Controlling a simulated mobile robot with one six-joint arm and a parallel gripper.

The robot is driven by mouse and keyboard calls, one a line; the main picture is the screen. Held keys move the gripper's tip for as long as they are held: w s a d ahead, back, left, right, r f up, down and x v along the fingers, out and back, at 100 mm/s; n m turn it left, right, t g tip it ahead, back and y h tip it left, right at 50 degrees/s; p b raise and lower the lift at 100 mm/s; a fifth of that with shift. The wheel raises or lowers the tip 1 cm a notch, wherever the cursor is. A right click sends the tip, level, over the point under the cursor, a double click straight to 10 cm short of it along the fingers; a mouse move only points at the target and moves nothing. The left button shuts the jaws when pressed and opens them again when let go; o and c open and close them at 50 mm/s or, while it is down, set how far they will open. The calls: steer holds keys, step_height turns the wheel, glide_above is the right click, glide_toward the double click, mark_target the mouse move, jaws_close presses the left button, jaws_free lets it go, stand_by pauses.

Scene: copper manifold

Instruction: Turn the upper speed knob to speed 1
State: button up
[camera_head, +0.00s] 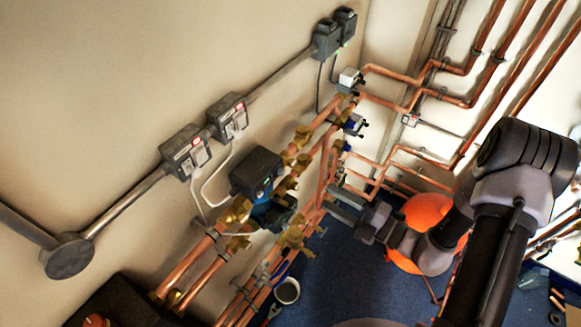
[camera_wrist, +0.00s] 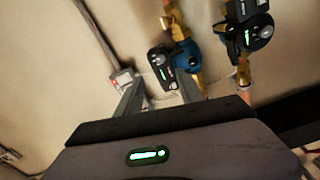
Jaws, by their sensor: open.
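Two dark pumps with blue bodies sit on copper pipes by the wall. In the head view, one pump (camera_head: 257,170) is higher and the other (camera_head: 272,210) lies just below it, partly hidden. In the wrist view, one pump (camera_wrist: 162,62) with a green-lit display appears between and beyond my finger tips, and the other (camera_wrist: 248,32) is at upper right. The knobs are too small to read a speed setting. My gripper (camera_head: 331,199) is open and empty, right of the pumps and apart from them. Its two grey fingers also show in the wrist view (camera_wrist: 162,82).
Brass valves (camera_head: 238,210) and copper pipes (camera_head: 190,265) crowd the pumps. Grey electrical boxes (camera_head: 186,152) are on the wall. An orange object (camera_head: 425,212) lies behind my arm.

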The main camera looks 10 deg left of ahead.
mark_target(284, 173)
steer(key=p+x, duration=0.1)
steer(key=x, duration=1.2)
steer(key=shift+a, duration=0.25)
jaws_close()
